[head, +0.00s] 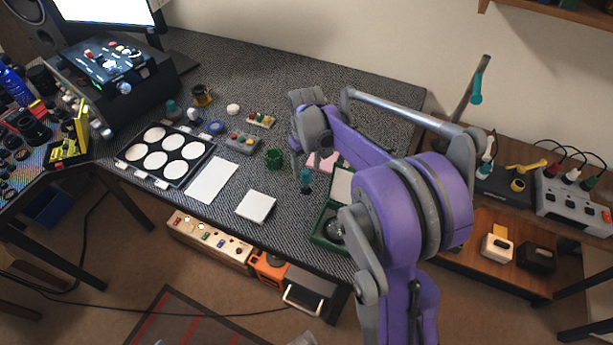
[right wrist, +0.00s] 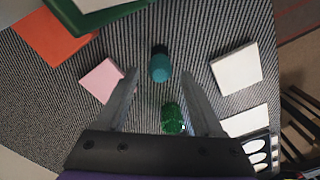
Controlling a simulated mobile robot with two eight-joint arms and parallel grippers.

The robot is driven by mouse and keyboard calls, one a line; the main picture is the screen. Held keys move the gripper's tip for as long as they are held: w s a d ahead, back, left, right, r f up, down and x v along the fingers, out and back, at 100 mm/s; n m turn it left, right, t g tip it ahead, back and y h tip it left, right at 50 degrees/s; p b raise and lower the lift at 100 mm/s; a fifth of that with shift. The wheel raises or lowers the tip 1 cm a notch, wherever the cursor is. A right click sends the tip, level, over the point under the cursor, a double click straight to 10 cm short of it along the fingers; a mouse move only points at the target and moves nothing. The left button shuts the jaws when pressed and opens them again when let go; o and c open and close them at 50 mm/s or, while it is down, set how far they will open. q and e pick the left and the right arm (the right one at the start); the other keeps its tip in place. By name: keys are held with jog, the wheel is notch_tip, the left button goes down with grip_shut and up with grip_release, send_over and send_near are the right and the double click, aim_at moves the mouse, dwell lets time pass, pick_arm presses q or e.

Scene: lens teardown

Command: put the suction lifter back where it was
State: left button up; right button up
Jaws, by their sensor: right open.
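A small teal-topped piece, which looks like the suction lifter (head: 306,178), stands on the grey woven mat, between the green cup and the open green box. In the right wrist view, the suction lifter (right wrist: 160,66) appears from above, between the two fingertips. My right gripper (right wrist: 159,74) is open and empty above the mat, with a visible gap on both sides of the lifter. I cannot tell how high the fingertips are over it. In the head view my purple right arm hides much of that gripper. My left gripper is not in view.
A green cup (head: 273,158) stands close by, left of the lifter. A pink pad (right wrist: 102,80), a white square block (head: 256,207) and an open green box (head: 322,236) lie around it. A tray of white discs (head: 165,153) is further left.

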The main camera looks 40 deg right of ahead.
notch_tip(320, 180, up, 4)
jog(key=shift+f, duration=0.15)
jog(key=shift+s+a+r, duration=0.1)
jog(key=shift+a+r, duration=0.1)
jog(key=shift+r, duration=0.05)
jog(key=s+a+f+n+t, duration=0.1)
jog(key=s+a+t, duration=0.4)
jog(key=s+a, duration=1.2)
jog(key=shift+s+a+f+n, duration=0.2)
jog(key=shift+s+f+n, duration=0.2)
jog(key=shift+s+f, duration=0.3)
jog(key=shift+s+r, duration=0.1)
